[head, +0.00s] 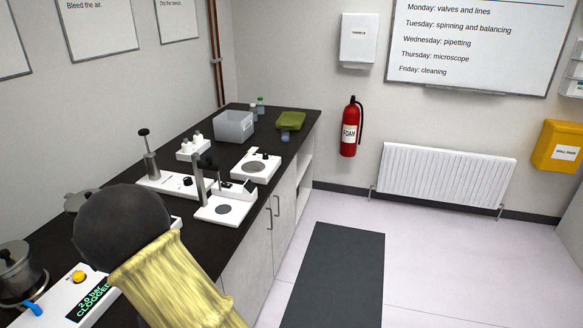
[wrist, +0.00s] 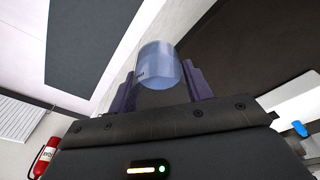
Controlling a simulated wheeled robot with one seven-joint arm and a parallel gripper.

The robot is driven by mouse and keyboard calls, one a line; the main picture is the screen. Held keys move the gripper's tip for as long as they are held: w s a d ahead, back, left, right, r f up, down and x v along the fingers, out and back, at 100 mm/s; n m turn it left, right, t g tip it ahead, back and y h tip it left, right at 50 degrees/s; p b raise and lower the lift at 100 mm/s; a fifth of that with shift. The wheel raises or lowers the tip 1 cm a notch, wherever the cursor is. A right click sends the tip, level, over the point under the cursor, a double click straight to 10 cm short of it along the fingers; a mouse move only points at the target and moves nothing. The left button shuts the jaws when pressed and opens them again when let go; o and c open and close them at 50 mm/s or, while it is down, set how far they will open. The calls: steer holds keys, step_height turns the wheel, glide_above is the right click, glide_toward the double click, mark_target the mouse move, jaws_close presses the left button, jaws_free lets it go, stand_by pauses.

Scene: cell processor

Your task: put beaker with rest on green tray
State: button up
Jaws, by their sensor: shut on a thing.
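A clear bluish beaker (wrist: 158,66) is between the two dark purple fingers of my gripper (wrist: 160,82) in the wrist view, and the gripper is shut on it. The beaker's far end sticks out beyond the fingers, and small dark print shows on its side. In the head view my gripper and this beaker are hidden. The green tray (head: 291,120) is at the far right end of the dark bench. A small bluish, see-through thing (head: 285,136) is at its near edge; I cannot tell whether it stands on the tray or in front of it.
A grey bin (head: 233,126) stands left of the tray, with small bottles (head: 260,105) behind. White devices, including one with a round plate (head: 256,165) and one with a post (head: 226,207), fill the nearer bench (head: 290,152). Open floor with a dark mat (head: 335,275) lies right.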

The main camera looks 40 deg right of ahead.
steer(key=d+f+n, duration=0.1)
steer(key=d+f, duration=0.6)
steer(key=shift+w+d, duration=0.2)
steer(key=shift+d, duration=0.2)
